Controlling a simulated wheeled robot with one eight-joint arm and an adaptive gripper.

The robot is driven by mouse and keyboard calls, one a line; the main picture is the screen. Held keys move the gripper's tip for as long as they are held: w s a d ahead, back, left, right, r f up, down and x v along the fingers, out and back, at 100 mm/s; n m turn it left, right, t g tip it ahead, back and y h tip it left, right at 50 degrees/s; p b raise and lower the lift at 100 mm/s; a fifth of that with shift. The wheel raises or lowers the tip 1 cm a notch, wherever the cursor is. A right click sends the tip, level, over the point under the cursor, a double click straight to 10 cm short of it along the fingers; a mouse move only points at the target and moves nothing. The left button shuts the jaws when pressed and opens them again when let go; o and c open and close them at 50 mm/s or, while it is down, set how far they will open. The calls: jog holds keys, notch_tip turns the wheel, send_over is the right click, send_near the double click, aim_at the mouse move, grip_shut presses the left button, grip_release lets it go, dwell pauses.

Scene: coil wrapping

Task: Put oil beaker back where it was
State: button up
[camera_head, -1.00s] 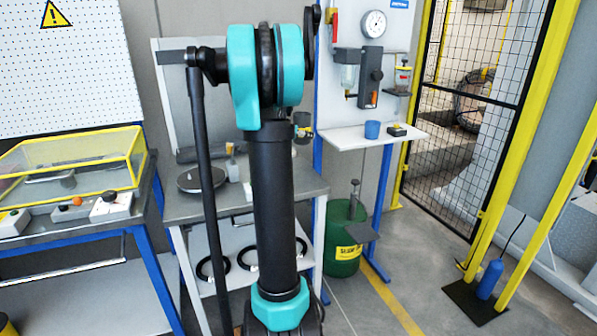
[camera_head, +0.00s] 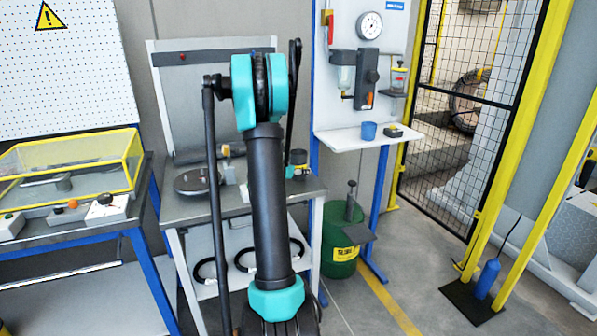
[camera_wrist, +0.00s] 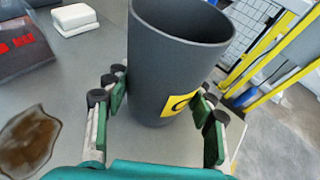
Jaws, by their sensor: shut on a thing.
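The oil beaker (camera_wrist: 175,65) is dark grey with a yellow label, and it stands upright between the fingers of my gripper (camera_wrist: 158,115) in the wrist view. My gripper is shut on its sides. In the head view the beaker (camera_head: 298,157) is a small dark shape just right of my arm, at the bench's right end. My arm hides most of the gripper there. The grey bench top (camera_head: 228,203) lies under the beaker. I cannot tell whether the beaker's base touches it.
A brown oil puddle (camera_wrist: 28,140) lies on the bench left of the gripper. A white block (camera_wrist: 75,18) and a dark box with red marks (camera_wrist: 18,50) are beyond it. The bench edge is close on the right. A wall shelf (camera_head: 350,141) holds a blue cup (camera_head: 369,131).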

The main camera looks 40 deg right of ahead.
jog(key=shift+f, duration=0.2)
jog(key=o, duration=1.4)
jog(key=shift+c, duration=0.2)
jog(key=shift+r, duration=0.1)
jog(key=shift+s+a+r, duration=0.1)
jog(key=shift+a+r, duration=0.05)
jog(key=shift+a, duration=0.2)
jog(key=v, duration=1.1)
jog(key=shift+a+r, duration=0.1)
jog(key=shift+a, duration=0.05)
jog(key=s+a+f+m+y, duration=0.4)
jog(key=s+a+m, duration=0.3)
jog(key=a, duration=0.4)
jog(key=s+a+f+m+y, duration=0.3)
jog(key=s+a+m, duration=0.5)
jog(key=a, duration=0.3)
jog(key=s+a+f+m+g+y, duration=0.1)
jog(key=s+a+f+m+y, duration=0.3)
jog(key=s+a+m, duration=0.3)
jog(key=s+a+y, duration=0.1)
jog(key=s+a, duration=0.1)
jog(key=a, duration=0.2)
jog(key=shift+f+y, duration=0.3)
